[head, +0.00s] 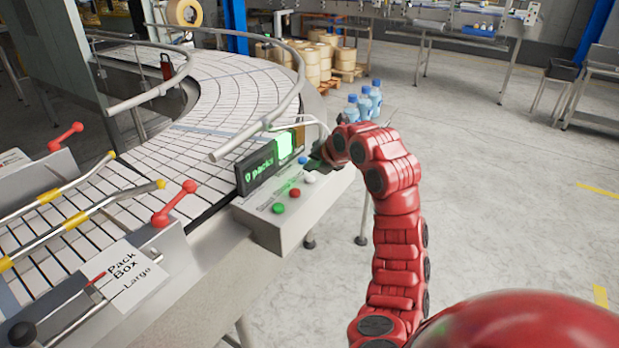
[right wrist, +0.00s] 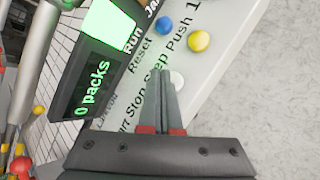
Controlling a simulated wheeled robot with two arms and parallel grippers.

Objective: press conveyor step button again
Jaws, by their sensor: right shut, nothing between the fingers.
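The white button (head: 310,178), taken as the step button, is on the control box beside the conveyor. In the right wrist view the white button (right wrist: 177,79) shows just right of my fingertips, near the printed word "Step". My right gripper (head: 318,157) reaches over the box from the right; its dark fingers are hard to make out in the head view. In the right wrist view the right gripper (right wrist: 168,75) is shut and empty, its tips close beside the white button. I cannot tell whether they touch it. My left gripper is not in view.
The box also has a green button (head: 278,208), a red button (head: 294,193), a blue button (right wrist: 166,25) and a yellow button (right wrist: 198,40). A display (head: 257,166) reads "0 packs" beside a lit green RUN lamp (head: 283,147). A rail (head: 262,120) curves above the conveyor.

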